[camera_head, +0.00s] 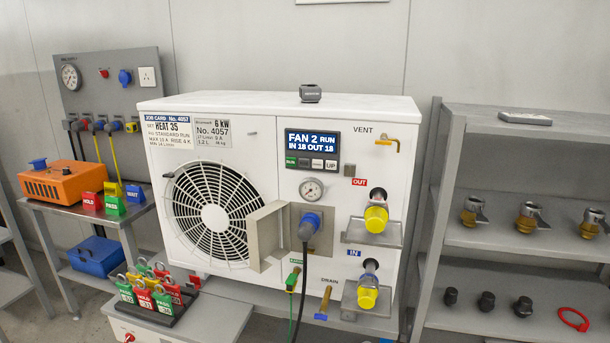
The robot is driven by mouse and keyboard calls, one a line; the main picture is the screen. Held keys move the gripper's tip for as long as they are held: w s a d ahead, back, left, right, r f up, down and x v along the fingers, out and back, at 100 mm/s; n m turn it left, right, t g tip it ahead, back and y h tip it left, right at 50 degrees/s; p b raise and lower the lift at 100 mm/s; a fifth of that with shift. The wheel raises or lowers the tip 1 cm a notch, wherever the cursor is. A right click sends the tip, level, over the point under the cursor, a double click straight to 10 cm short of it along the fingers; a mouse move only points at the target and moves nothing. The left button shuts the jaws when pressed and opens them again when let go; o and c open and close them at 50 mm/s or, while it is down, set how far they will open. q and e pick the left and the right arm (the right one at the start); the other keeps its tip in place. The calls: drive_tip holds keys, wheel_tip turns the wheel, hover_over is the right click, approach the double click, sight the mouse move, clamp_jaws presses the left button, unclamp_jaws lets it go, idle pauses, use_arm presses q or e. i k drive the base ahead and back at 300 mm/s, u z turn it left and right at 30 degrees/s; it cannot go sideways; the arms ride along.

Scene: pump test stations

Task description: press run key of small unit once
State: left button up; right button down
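A white heat pump unit (250,115) stands in the middle, with a 6 kW plate (212,132) and a job card (168,128) on its front. Its dark control panel (312,150) has a blue display reading FAN 2 RUN, IN 18 OUT 18. Below the display is a row of small keys. The leftmost is the green run key (291,161), uncovered; a key marked UP (331,164) is at the right end. Neither of my grippers is in view, and nothing touches the keys.
A blue plug (310,222) with a black cable and a pressure gauge (311,189) sit below the panel. Yellow-capped ports (376,219) stick out at the right. A tag rack (155,293) stands in front, low left. Shelves with fittings (528,218) stand right. The space before the panel is clear.

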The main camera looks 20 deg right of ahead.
sight(291, 161)
drive_tip(key=u, duration=0.15)
drive_tip(key=k, duration=0.1)
drive_tip(key=z, duration=0.55)
drive_tip(key=i, duration=0.95)
drive_tip(key=u, duration=0.7)
